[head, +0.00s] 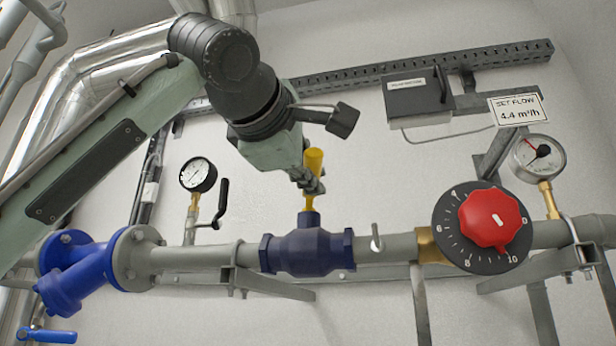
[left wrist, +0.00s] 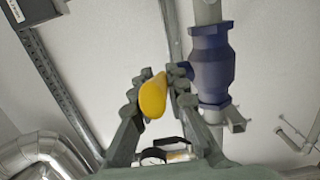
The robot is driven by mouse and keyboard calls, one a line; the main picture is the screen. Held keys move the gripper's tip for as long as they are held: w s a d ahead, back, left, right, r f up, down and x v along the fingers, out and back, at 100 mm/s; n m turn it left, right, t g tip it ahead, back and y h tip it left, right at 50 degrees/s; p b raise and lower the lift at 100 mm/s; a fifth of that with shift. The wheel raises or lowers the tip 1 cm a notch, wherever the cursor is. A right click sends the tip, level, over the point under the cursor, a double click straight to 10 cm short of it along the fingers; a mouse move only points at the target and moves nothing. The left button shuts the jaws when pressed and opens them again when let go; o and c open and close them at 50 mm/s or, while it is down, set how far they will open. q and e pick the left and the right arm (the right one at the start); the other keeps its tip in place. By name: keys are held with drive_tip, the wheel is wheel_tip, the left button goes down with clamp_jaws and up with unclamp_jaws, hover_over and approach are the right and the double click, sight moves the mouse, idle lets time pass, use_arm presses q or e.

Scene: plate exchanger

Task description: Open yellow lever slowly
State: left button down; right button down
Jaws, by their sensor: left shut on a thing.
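The yellow lever (head: 314,161) stands up from the dark blue valve body (head: 307,250) on the grey pipe in the head view. My left gripper (head: 312,184) is shut on the lever's shaft from the left, just above the valve. In the left wrist view, the yellow lever (left wrist: 153,96) points toward the camera between my left gripper's two fingers (left wrist: 157,92). The blue valve body (left wrist: 211,62) is at upper right there. The gripper fingers partly hide the lever's middle. My right gripper is in neither view.
A red knob (head: 490,220) on a black dial sits right of the valve, below a "SET FLOW 4.4 m³/h" sign (head: 518,110). Gauges (head: 198,175) (head: 537,157) stand on both sides. A blue strainer (head: 75,268) is at left.

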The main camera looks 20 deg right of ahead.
use_arm(q)
drive_tip(key=c, duration=1.5)
unclamp_jaws()
drive_tip(key=shift+d, duration=0.1)
drive_tip(key=shift+s, duration=0.1)
drive_tip(key=v, duration=1.2)
